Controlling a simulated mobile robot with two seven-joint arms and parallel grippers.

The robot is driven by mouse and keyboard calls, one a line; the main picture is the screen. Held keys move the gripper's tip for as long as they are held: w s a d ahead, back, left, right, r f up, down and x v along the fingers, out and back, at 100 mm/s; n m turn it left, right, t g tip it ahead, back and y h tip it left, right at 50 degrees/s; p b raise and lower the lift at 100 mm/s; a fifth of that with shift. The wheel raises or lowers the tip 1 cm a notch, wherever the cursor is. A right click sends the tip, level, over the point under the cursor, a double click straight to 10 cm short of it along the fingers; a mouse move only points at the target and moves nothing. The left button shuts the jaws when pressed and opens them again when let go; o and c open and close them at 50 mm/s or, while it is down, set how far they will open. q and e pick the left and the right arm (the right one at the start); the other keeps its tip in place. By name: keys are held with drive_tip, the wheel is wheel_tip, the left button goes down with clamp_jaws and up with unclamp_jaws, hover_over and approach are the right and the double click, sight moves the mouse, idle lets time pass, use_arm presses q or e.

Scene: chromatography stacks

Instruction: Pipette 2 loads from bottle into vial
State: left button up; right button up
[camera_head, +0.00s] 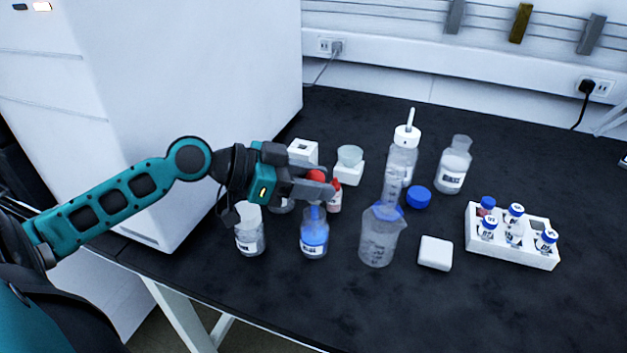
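My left gripper (322,184) comes in from the left and is shut on the red bulb of a pipette (316,176). The pipette points down into the neck of a clear bottle of blue liquid (314,240); its tip is hard to make out. Several small vials (515,233) with labels stand in a white rack (512,258) at the right; most show blue caps, and one in the middle appears to have no blue cap. My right gripper is not in view.
A clear bottle (250,240) stands left of the blue one. A beaker (380,240), a tall wash bottle (402,160), a blue cap (419,197), a white block (435,253) and a labelled bottle (453,168) stand to the right. A large white cabinet (190,80) fills the left.

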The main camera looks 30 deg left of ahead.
use_arm(q)
drive_tip(key=shift+r+p, duration=1.05)
drive_tip(key=shift+r, duration=0.4)
wheel_tip(320, 180, up, 2)
drive_tip(key=shift+r+p, duration=0.15)
drive_tip(key=shift+p, duration=0.9)
drive_tip(key=shift+r+p, duration=0.55)
drive_tip(key=shift+r, duration=0.05)
drive_tip(key=shift+r+p, duration=1.7)
drive_tip(key=shift+r, duration=0.2)
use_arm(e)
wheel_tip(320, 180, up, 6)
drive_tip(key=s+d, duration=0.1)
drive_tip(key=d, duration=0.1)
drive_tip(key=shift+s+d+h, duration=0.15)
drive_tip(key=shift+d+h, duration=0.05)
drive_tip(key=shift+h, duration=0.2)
use_arm(q)
drive_tip(key=shift+f, duration=0.1)
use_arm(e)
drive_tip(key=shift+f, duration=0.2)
